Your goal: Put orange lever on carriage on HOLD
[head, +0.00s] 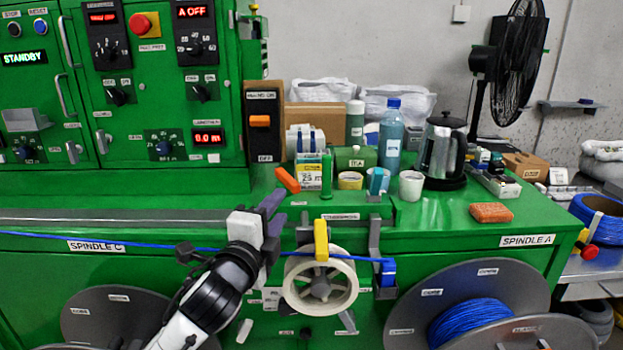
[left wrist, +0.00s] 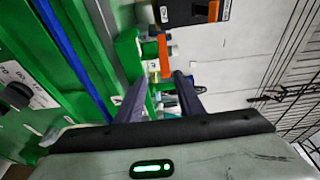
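My left gripper (head: 274,213) is just below and left of the lever in the head view. In the left wrist view its two dark fingers (left wrist: 158,88) are apart with nothing held between them, and the lever appears beyond the gap, not touching. The carriage under the lever is partly hidden, and I cannot read a HOLD mark. My right gripper is not in view.
A blue cable (head: 130,244) runs across the front, past my left wrist, over a cream wheel (head: 340,290) with a yellow guide (head: 321,240). An orange main switch (head: 260,121) stands behind. Bottles, tapes and a kettle (head: 442,150) crowd the bench to the right.

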